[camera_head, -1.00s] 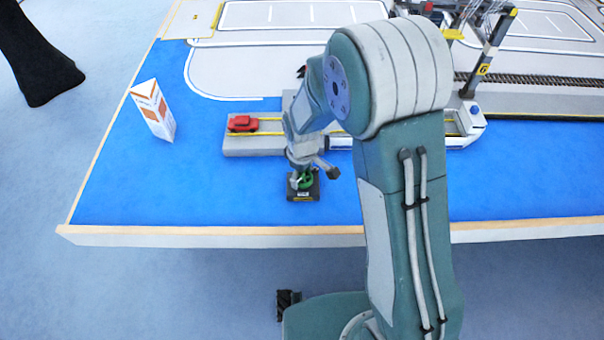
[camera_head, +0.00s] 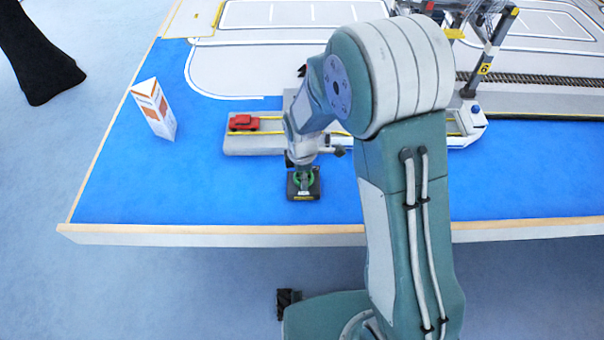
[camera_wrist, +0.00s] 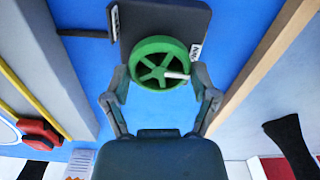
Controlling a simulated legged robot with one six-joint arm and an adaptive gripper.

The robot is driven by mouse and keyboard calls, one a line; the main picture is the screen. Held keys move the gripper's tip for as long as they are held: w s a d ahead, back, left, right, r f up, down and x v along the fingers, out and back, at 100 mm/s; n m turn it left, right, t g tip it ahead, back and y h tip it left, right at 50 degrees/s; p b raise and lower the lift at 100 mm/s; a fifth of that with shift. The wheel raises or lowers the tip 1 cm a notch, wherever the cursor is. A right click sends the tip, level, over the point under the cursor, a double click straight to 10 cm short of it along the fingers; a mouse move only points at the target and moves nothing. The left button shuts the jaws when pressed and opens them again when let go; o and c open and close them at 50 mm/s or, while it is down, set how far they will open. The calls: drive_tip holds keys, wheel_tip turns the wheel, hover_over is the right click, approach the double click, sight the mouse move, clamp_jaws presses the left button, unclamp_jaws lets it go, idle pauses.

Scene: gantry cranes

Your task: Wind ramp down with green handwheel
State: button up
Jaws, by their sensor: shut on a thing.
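The green handwheel (camera_head: 311,181) sits on a dark box (camera_head: 304,194) near the table's front edge. In the wrist view the spoked wheel (camera_wrist: 157,44) faces the camera, with a pale crank knob (camera_wrist: 177,75) at its right. My gripper (camera_wrist: 160,80) is shut on the wheel, one finger at each side of its rim. In the head view my gripper (camera_head: 302,172) comes down on the wheel from above and partly hides it. A long grey deck with yellow lines (camera_head: 268,132) lies behind the wheel; my arm covers its middle, so the ramp's slope cannot be told.
A red car (camera_head: 243,122) stands on the deck's left end. A white and orange carton (camera_head: 153,110) stands at the left. A crane leg (camera_head: 490,60) and rail track (camera_head: 535,80) are at the right. Blue table surface is clear left of the wheel.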

drive_tip(key=shift+w+n, duration=0.15)
drive_tip(key=shift+n, duration=0.15)
drive_tip(key=o, duration=1)
drive_tip(key=shift+a, duration=0.1)
wheel_tip(320, 180, up, 12)
drive_tip(key=shift+f, duration=0.1)
